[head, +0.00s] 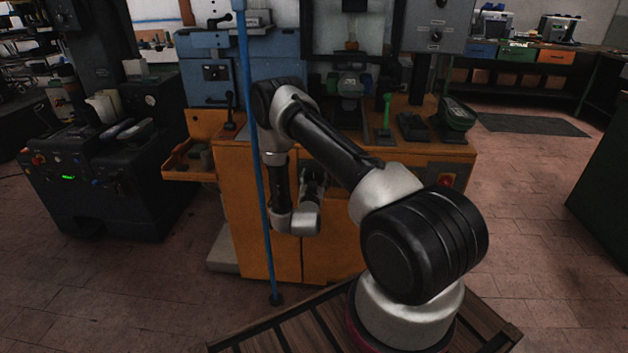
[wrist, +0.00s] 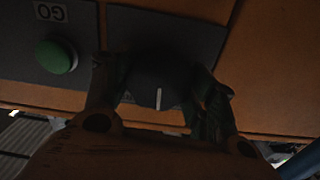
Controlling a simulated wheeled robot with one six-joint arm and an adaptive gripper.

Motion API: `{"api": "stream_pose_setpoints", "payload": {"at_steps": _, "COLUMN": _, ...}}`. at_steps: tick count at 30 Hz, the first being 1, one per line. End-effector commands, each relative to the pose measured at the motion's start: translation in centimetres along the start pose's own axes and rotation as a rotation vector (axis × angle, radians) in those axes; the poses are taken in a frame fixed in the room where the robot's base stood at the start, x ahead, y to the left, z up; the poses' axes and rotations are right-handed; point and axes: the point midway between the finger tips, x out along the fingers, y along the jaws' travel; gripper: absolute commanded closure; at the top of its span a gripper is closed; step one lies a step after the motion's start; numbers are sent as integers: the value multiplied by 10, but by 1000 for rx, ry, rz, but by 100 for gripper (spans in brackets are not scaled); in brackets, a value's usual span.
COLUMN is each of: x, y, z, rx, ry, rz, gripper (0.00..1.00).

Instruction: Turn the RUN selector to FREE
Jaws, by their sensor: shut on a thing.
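The RUN selector is a dark round knob (wrist: 150,72) with a white pointer line, on a dark grey plate (wrist: 205,18) in the wrist view. The line points toward the bottom of that picture. My gripper (wrist: 160,84) has one finger on each side of the knob and is shut on it. The plate's position labels, including FREE, cannot be read. In the head view my gripper (head: 314,178) is at the front of the orange cabinet (head: 240,190), and my arm hides the selector.
A green button (wrist: 57,56) beside a GO label (wrist: 50,12) is close to the left finger in the wrist view. A blue post (head: 254,150) stands in front of the cabinet. A red button (head: 446,181) is at the cabinet's right. Open floor lies to the right.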

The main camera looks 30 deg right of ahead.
Motion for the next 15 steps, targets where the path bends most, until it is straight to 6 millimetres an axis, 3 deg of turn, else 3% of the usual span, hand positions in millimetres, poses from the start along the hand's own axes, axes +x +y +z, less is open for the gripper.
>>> {"api": "stream_pose_setpoints", "payload": {"at_steps": 15, "x": -1, "y": 0, "z": 1, "rx": 488, "ry": -2, "rz": 0, "gripper": 67}}
